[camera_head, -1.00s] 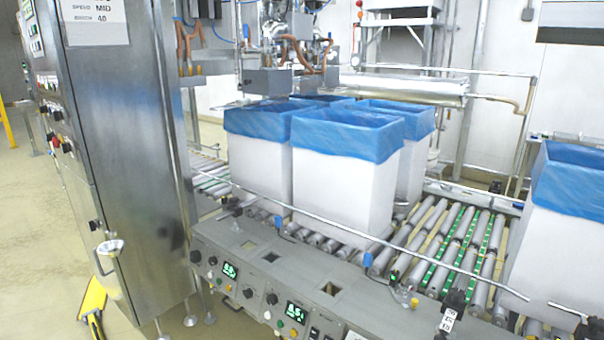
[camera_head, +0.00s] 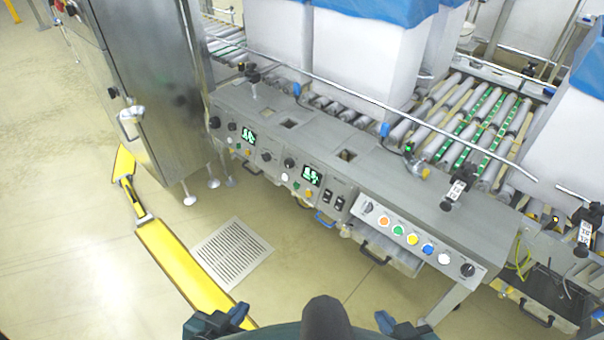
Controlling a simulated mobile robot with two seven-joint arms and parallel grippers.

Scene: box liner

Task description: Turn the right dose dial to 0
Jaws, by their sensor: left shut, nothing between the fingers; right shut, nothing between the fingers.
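The control panel has two green-lit displays. The right display (camera_head: 311,176) has a black round dial (camera_head: 289,163) at its upper left, which I take for the right dose dial. Its pointer and scale are too small to read, and so are the display's digits. A similar dial (camera_head: 232,126) sits by the left display (camera_head: 249,135). My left gripper (camera_head: 238,314) and my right gripper (camera_head: 384,321) show as dark teal shapes at the bottom edge. Both are shut and empty, well below the panel and apart from it.
Coloured buttons (camera_head: 398,230) line the panel's right part. A metal rail (camera_head: 365,97) runs above it, before rollers and white boxes (camera_head: 361,60) with blue liners. A steel cabinet (camera_head: 155,80) stands left.

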